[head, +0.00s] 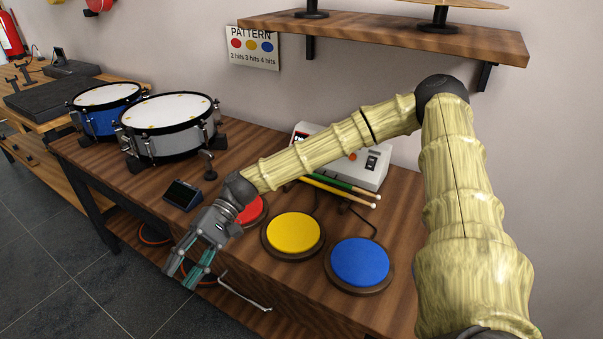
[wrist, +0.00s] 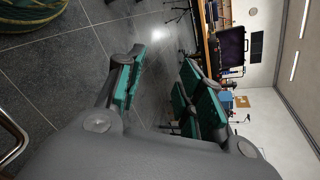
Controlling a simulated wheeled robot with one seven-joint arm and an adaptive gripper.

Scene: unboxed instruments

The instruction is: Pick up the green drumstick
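The green drumstick (head: 340,185) lies on the wooden table beside a yellow drumstick (head: 332,189), in front of a white box. Its pale tip points right, and its left part is hidden behind my forearm. My gripper (head: 183,275) hangs past the table's front edge, to the left of and well away from the drumsticks. In the wrist view my gripper (wrist: 165,95) has its teal-padded fingers spread apart with nothing between them. The drumsticks do not show in the wrist view.
Red (head: 251,210), yellow (head: 294,233) and blue (head: 360,262) pads line the table's front. The white box (head: 372,172) stands behind the drumsticks. Grey (head: 168,130) and blue (head: 103,117) drums stand at left. A shelf (head: 390,36) overhangs the back. A metal handle (head: 243,292) juts from the front.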

